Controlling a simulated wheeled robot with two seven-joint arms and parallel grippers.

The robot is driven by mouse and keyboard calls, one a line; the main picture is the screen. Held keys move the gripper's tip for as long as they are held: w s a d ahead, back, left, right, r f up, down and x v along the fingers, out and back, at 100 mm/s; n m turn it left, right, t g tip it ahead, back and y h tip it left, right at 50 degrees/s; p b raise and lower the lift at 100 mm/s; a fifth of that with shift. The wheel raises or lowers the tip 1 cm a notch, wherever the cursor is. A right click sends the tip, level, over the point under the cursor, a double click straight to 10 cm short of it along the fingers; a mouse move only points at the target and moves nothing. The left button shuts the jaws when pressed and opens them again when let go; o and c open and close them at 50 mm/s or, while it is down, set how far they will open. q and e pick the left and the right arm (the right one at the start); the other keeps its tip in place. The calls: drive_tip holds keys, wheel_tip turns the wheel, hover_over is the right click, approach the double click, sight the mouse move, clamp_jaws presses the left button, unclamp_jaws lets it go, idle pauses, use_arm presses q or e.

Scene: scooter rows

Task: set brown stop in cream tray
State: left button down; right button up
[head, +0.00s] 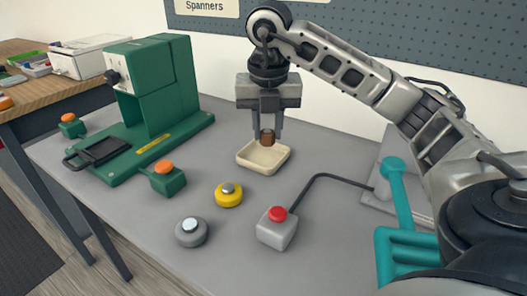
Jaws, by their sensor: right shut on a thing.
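The brown stop (267,138) is a small brown cylinder between the fingertips of my right gripper (267,135). The gripper points straight down and is shut on the stop. The cream tray (251,165) is a shallow square dish on the grey bench. The stop shows over the back part of the tray; I cannot tell whether it touches the tray floor. My left gripper is not in view.
A green press (160,85) stands to the left, with a green block with an orange knob (165,178) before it. Yellow (229,195) and grey (191,232) round knobs and a red-button box (277,229) stand in front. A teal fixture (395,190) is at right.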

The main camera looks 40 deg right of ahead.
drive_tip(key=w+d+f, duration=0.4)
drive_tip(key=w+f, duration=0.1)
drive_tip(key=w+d+f, duration=0.2)
drive_tip(key=w+f, duration=0.1)
drive_tip(key=shift+d, duration=0.15)
drive_tip(key=shift+w+d+f, duration=0.1)
drive_tip(key=shift+w+f, duration=0.05)
drive_tip(key=shift+f, duration=1.55)
drive_tip(key=shift+f, duration=0.1)
drive_tip(key=o, duration=1)
